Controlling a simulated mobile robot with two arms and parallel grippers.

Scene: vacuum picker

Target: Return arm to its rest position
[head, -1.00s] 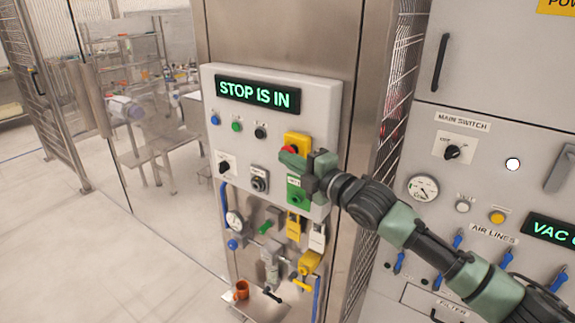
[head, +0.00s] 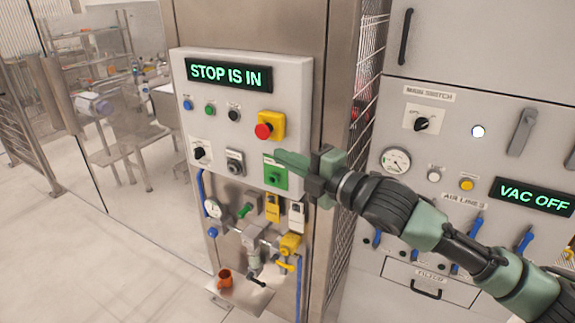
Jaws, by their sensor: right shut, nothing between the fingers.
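My right arm (head: 430,232) reaches in from the lower right of the head view. Its gripper (head: 284,158) is shut and empty, with its fingertips pointing left in front of the control panel (head: 215,125). The fingertips show between the red emergency stop button (head: 263,131) on its yellow box, above, and the green box (head: 278,177), below. They look clear of the red button; whether they touch the panel I cannot tell. The panel's display (head: 229,75) reads "STOP IS IN". My left gripper is not in view.
A grey cabinet stands at the right with a main switch (head: 421,123), a gauge (head: 396,160), blue valve handles and a "VAC OFF" display (head: 533,197). Below the panel are pipes, a yellow valve (head: 290,243) and an orange mug (head: 225,278) on a shelf. Floor at left is clear.

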